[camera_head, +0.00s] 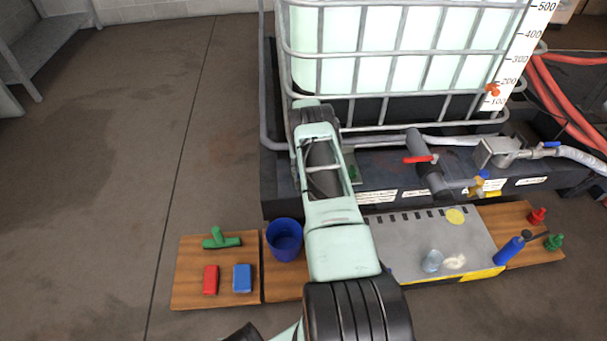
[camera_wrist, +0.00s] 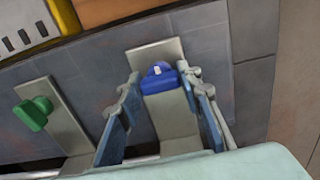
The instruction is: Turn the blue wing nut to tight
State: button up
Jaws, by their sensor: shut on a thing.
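In the wrist view the blue wing nut (camera_wrist: 159,82) sits on a grey upright plate (camera_wrist: 152,52), with a small white mark on its upper part. My gripper (camera_wrist: 164,78) has one finger on each side of the nut and is shut on it. A green wing nut (camera_wrist: 33,113) is on a second grey plate to the left, clear of my fingers. In the head view my arm hides the gripper and the blue wing nut.
A dark pallet base (camera_head: 285,192) carries the caged tank (camera_head: 385,45), with a red-handled valve (camera_head: 420,158) at right. In front, wooden boards (camera_head: 190,262) hold a blue bucket (camera_head: 285,240), red block (camera_head: 210,280) and blue block (camera_head: 242,278). Floor at left is clear.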

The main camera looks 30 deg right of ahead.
dwell(0.4)
jog(key=o, duration=1.2)
notch_tip(320, 180, up, 12)
jog(key=shift+r, duration=0.1)
